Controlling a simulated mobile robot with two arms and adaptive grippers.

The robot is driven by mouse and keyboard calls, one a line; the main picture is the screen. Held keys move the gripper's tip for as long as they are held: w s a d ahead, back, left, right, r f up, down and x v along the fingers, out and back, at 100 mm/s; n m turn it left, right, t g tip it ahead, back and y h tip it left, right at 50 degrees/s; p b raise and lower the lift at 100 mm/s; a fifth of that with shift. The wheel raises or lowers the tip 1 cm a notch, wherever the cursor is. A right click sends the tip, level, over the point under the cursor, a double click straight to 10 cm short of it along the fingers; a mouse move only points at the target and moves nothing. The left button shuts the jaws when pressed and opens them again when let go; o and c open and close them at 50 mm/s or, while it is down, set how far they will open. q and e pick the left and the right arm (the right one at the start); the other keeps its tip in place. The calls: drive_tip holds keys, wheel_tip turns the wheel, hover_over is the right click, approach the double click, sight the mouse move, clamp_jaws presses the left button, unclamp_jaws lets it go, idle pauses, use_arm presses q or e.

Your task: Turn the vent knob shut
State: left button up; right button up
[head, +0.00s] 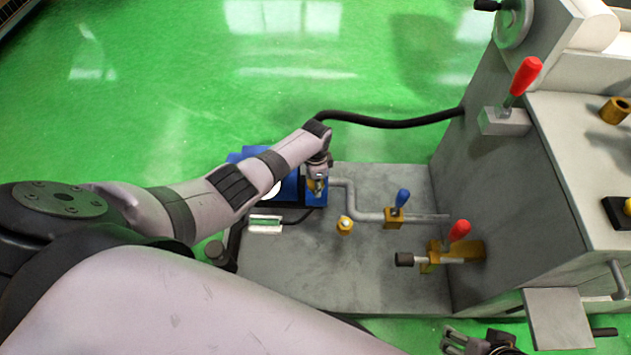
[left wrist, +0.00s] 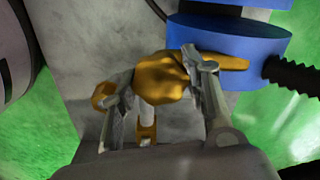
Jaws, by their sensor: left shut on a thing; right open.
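The vent knob, a yellow lobed knob (left wrist: 163,78), sits against the blue round body (left wrist: 240,40) in the left wrist view. My left gripper (head: 316,190) is at the blue unit (head: 290,190) in the head view. In the left wrist view its fingers (left wrist: 157,84) lie on either side of the knob and are shut on it. In the head view the gripper and wrist largely cover the knob. My right gripper (head: 482,345) is open and empty at the bottom edge of the head view, cut off by the frame.
A grey pipe (head: 362,214) runs from the blue unit to a blue-handled valve (head: 397,208). A red-handled valve (head: 450,245) and a small yellow fitting (head: 344,226) are nearby. A black hose (head: 390,122) arches behind. The grey machine (head: 500,190) stands at right.

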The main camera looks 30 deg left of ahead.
use_arm(q)
drive_tip(key=shift+m, duration=1.5)
drive_tip(key=o, duration=1.1)
drive_tip(key=shift+o, duration=0.2)
wheel_tip(320, 180, up, 12)
drive_tip(key=shift+d, duration=0.1)
